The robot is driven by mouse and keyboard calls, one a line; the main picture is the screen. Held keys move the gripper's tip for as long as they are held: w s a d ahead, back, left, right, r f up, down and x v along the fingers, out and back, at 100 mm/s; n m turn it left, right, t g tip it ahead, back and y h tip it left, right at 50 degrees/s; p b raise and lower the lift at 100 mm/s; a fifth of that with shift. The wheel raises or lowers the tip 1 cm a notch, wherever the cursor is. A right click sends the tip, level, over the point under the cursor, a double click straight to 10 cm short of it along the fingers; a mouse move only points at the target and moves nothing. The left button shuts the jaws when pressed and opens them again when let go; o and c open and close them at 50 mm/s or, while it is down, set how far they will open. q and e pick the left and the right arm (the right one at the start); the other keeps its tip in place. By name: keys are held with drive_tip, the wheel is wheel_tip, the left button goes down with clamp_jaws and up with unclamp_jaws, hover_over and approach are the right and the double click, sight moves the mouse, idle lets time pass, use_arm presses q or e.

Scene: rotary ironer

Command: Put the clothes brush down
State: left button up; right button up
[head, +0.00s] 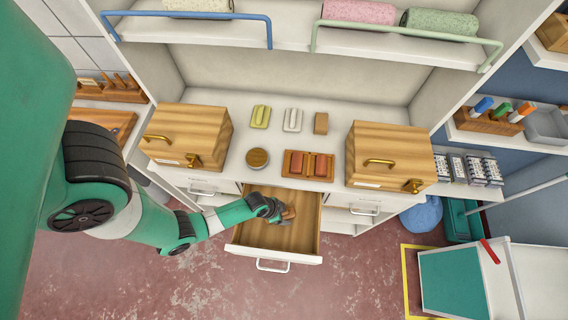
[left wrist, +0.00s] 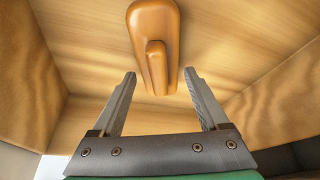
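The clothes brush (left wrist: 150,25) is a smooth orange-brown wooden piece with a raised grip. It lies on the wooden floor of the open drawer (head: 302,238) and shows small in the head view (head: 288,213). My left gripper (head: 281,212) reaches down into the drawer beside it. In the left wrist view my left gripper (left wrist: 160,78) is open, with its two fingers apart. The near end of the brush appears between the fingertips, with a gap on both sides. The brush's underside is hidden. My right gripper is in neither view.
Two wooden boxes with brass handles (head: 190,135) (head: 390,152) stand on the counter. Between them are a tray with two reddish blocks (head: 308,165), a round wooden-topped item (head: 257,158) and three small blocks (head: 292,120).

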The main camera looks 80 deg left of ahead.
use_arm(q)
drive_tip(key=shift+s+r+p, duration=0.1)
drive_tip(key=shift+r+p, duration=0.25)
drive_tip(key=shift+r, duration=0.15)
drive_tip(key=p+v, duration=0.6)
drive_tip(key=v, duration=0.5)
drive_tip(key=shift+r, duration=0.15)
